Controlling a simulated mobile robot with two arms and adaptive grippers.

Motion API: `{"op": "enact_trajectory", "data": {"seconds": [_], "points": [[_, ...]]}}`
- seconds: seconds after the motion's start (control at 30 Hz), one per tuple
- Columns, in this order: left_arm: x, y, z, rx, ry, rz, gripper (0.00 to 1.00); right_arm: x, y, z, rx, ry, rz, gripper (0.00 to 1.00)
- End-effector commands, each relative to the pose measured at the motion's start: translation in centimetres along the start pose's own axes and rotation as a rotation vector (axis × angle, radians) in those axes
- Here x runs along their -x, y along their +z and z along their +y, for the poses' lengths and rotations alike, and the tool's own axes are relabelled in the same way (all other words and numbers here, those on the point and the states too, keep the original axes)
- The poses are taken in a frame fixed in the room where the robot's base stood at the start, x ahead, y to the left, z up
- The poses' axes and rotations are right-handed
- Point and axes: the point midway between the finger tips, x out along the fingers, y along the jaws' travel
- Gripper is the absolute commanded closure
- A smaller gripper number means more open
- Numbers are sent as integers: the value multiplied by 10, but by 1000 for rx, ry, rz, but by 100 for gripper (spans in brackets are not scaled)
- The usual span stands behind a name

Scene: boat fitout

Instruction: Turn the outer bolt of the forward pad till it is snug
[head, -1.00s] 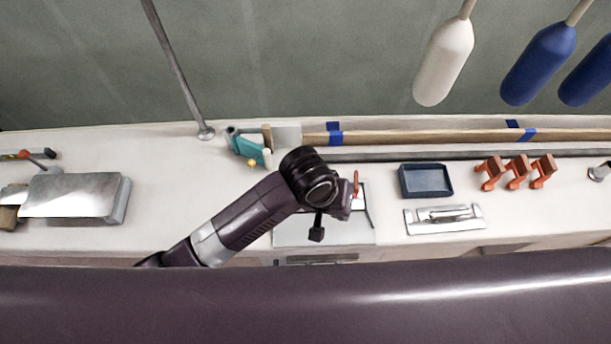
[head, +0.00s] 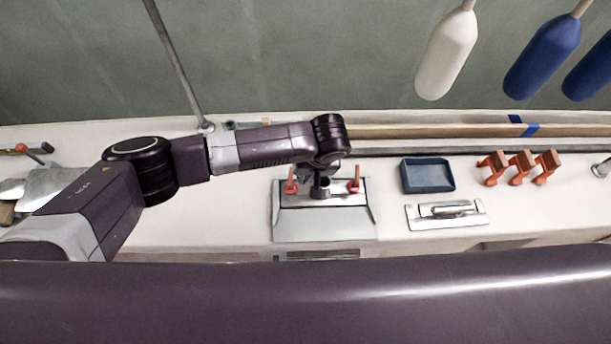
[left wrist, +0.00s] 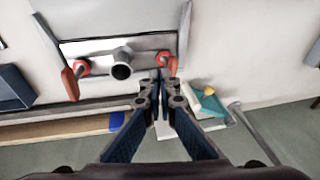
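A grey plate (head: 325,222) on the white bench carries two red upright handles, a left one (head: 291,181) and a right one (head: 355,179). A dark grey cylinder (head: 320,188) stands between them. I cannot tell which part is the outer bolt. My left gripper (left wrist: 161,76) reaches over the plate's back edge; its fingertips are close together, with nothing visible between them. They are beside the red handle (left wrist: 173,65) on the right in the left wrist view; contact cannot be told. The cylinder (left wrist: 121,69) is left of the fingertips there. My right gripper is not in view.
A blue tray (head: 427,175), a trowel-like tool (head: 446,213) and orange clamps (head: 520,167) lie to the right. A wooden strip (head: 430,131) runs behind. A thin metal post (head: 178,65) rises at the back left. A teal object (left wrist: 207,103) is near the gripper.

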Motion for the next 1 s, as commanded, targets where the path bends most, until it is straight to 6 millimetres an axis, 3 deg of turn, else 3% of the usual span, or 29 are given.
{"op": "enact_trajectory", "data": {"seconds": [0.03,0.4,0.7,1.0], "points": [[-11,1,0,0,-1,1,100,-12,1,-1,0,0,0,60],[-48,1,0,0,-1,1,100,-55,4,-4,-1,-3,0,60],[-76,1,0,1,0,-1,100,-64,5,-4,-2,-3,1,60],[-80,0,0,0,1,0,100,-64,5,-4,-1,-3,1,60]]}}
